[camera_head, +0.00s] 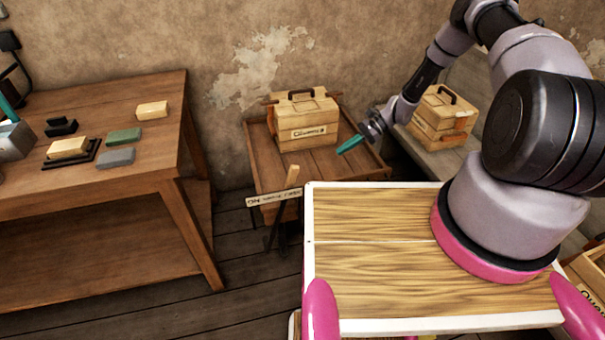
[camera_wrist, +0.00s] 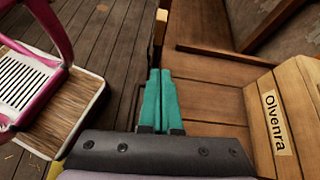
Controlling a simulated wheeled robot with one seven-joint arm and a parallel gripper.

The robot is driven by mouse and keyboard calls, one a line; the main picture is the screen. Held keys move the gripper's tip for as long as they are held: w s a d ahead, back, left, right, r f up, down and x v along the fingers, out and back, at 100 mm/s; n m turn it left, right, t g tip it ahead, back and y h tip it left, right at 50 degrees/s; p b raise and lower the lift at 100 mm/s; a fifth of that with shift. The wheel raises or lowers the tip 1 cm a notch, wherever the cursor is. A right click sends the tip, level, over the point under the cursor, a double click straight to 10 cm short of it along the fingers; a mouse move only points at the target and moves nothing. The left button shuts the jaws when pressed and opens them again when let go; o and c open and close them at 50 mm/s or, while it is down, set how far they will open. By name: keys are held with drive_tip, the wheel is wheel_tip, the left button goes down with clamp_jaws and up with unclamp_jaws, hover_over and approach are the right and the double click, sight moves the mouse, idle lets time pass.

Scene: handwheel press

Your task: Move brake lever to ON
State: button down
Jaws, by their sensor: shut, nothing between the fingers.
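The brake lever (camera_head: 292,178) is a pale wooden handle that leans slightly at the front of a low wooden cart. The lever's lower part is hard to make out there.
A wooden toolbox (camera_head: 305,120) stands on the cart (camera_head: 262,165); its label reads Olvenra in the wrist view (camera_wrist: 277,122). Another box (camera_head: 440,115) stands to the right. A workbench (camera_head: 150,185) with several blocks is at left. Floor between bench and cart is clear.

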drive_tip(key=shift+m+y, duration=0.4)
drive_tip(key=shift+m, duration=0.1)
drive_tip(key=f, duration=0.1)
drive_tip(key=s+a+f, duration=0.1)
drive_tip(key=f, duration=0.1)
drive_tip(key=shift+s+a+f, duration=0.15)
drive_tip(key=shift+f, duration=0.25)
drive_tip(key=shift+a, duration=0.1)
drive_tip(key=a+r+x, duration=0.1)
drive_tip(key=r+x, duration=0.1)
drive_tip(key=x, duration=1)
drive_tip(key=shift+s+a, duration=0.3)
drive_tip(key=shift+a, duration=0.1)
